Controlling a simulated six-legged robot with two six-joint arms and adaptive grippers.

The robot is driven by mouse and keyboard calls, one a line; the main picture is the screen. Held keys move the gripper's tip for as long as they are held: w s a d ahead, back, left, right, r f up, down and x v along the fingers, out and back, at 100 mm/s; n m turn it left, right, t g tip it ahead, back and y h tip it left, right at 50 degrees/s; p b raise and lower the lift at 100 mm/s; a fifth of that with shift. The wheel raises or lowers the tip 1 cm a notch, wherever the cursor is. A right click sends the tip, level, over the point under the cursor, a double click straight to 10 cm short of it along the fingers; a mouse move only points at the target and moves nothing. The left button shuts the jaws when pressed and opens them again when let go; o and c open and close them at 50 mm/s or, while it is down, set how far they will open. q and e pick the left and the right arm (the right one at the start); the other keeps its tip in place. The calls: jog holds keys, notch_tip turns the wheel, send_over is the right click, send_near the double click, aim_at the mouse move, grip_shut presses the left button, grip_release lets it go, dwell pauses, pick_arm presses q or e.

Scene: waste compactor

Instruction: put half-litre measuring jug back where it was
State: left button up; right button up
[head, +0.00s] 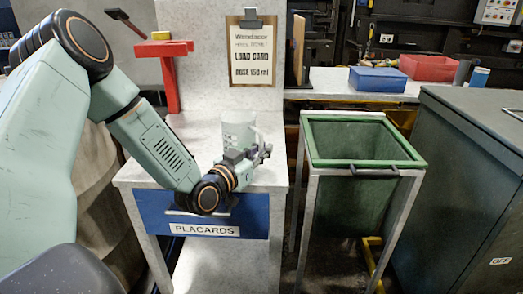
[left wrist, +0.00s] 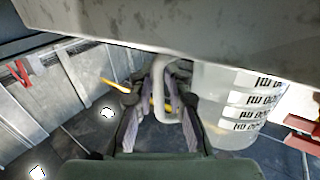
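The half-litre measuring jug (head: 238,130) is clear and pale. It appears upright on or just above the pale bench top, in front of the placard board. The left wrist view shows its side (left wrist: 232,110) with black printed marks that appear upside down. My left gripper (head: 258,155) is at the jug. In the left wrist view its two fingers (left wrist: 163,105) stand on either side of the jug's handle (left wrist: 165,92). Whether they press on the handle is not clear. The jug's base is partly hidden by my gripper. My right gripper is not in view.
The bench (head: 270,178) has a blue PLACARDS drawer front (head: 160,212). A red stand (head: 168,75) rises at its back left, beside a clipboard (head: 252,55). A green-rimmed bin (head: 362,140) stands to the right, before blue (head: 377,79) and red (head: 428,67) boxes.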

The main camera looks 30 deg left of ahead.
pick_arm(q)
jog(key=o, duration=0.3)
jog(key=shift+w, duration=0.1)
jog(key=shift+r, duration=0.15)
